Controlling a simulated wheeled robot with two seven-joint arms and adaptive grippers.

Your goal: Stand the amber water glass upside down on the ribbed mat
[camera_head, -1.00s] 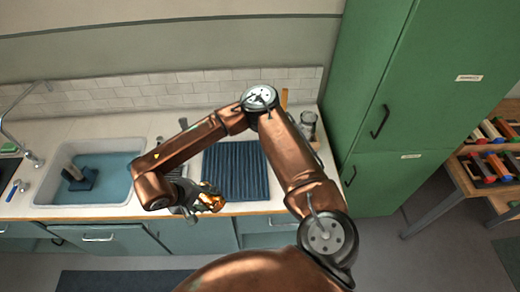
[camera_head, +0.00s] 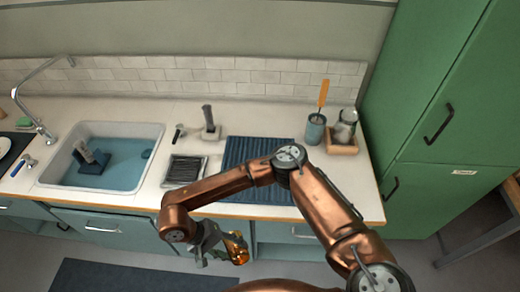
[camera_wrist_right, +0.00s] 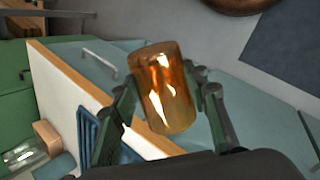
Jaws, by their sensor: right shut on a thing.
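The amber water glass (camera_head: 236,248) is held in my right gripper (camera_head: 222,247), in front of the counter's front edge and below the counter top. In the right wrist view the glass (camera_wrist_right: 163,88) sits between the two fingers of the gripper (camera_wrist_right: 163,98), which are shut on its sides. I cannot tell which end of the glass is its mouth. The blue ribbed mat (camera_head: 258,152) lies on the counter behind my right arm, which covers part of it. A corner of the mat (camera_wrist_right: 88,132) also shows in the right wrist view. My left gripper is not in view.
A sink (camera_head: 125,178) with blue water and a dark object is at the left. A small dark ribbed tray (camera_head: 184,169) lies beside the mat. A cup with an orange-handled tool (camera_head: 315,130) and a wooden caddy (camera_head: 342,143) with glassware stand right of the mat. A green cabinet (camera_head: 440,110) stands further right.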

